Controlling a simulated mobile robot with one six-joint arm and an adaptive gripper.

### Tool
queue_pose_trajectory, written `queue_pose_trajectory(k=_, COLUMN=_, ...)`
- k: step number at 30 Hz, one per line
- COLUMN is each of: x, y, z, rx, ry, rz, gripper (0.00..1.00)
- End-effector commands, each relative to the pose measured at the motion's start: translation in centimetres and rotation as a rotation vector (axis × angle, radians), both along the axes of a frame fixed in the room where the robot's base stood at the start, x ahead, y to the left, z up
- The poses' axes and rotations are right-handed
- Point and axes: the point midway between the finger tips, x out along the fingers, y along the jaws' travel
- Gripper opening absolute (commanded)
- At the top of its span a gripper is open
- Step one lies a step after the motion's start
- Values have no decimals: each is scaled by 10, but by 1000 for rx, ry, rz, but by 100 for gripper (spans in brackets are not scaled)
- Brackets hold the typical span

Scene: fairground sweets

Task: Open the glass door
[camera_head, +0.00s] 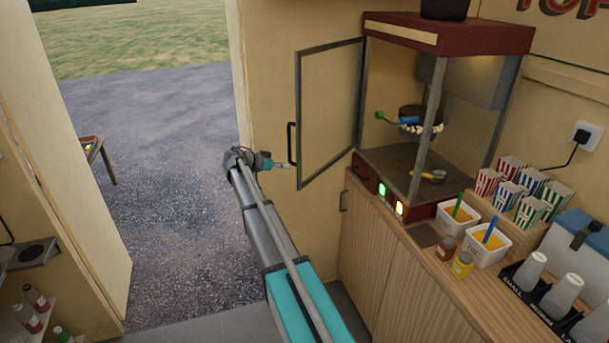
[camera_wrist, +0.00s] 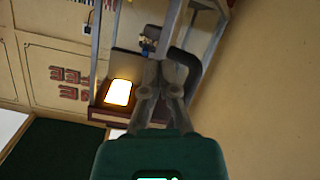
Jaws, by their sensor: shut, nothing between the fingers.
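The glass door (camera_head: 328,104) of the popcorn machine (camera_head: 440,35) is a grey-framed pane. It stands swung wide open to the left of the cabinet, leaving the cabinet's front uncovered. Its dark handle (camera_head: 291,143) is on the door's left edge. My gripper (camera_head: 288,165) is at the lower end of the handle, with its fingers shut and empty. In the wrist view my gripper (camera_wrist: 167,68) is beside the dark handle (camera_wrist: 190,72) and the grey door frame (camera_wrist: 173,28). I cannot tell whether the fingers touch the handle.
The wooden counter (camera_head: 385,265) holds striped popcorn boxes (camera_head: 520,190), tubs with yellow contents (camera_head: 487,245), small jars (camera_head: 462,264) and cups (camera_head: 530,270). Inside the machine are a kettle (camera_head: 412,115) and a scoop (camera_head: 430,175). An open doorway to gravel (camera_head: 165,160) lies left of my arm.

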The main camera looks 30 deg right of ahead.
Motion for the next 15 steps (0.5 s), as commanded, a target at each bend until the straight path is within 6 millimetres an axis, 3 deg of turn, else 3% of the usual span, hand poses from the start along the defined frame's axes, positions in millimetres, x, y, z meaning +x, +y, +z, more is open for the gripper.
queue_pose_trajectory(k=1, x=-19, y=1, z=-12, rx=45, ry=14, rz=52, gripper=0)
queue_pose_trajectory(k=6, x=-44, y=6, z=-39, rx=181, ry=52, rz=233, gripper=0)
queue_pose_trajectory(k=11, x=-62, y=13, z=-58, rx=265, ry=60, rz=383, gripper=0)
queue_pose_trajectory(k=15, x=-63, y=7, z=-64, rx=274, ry=33, rz=479, gripper=0)
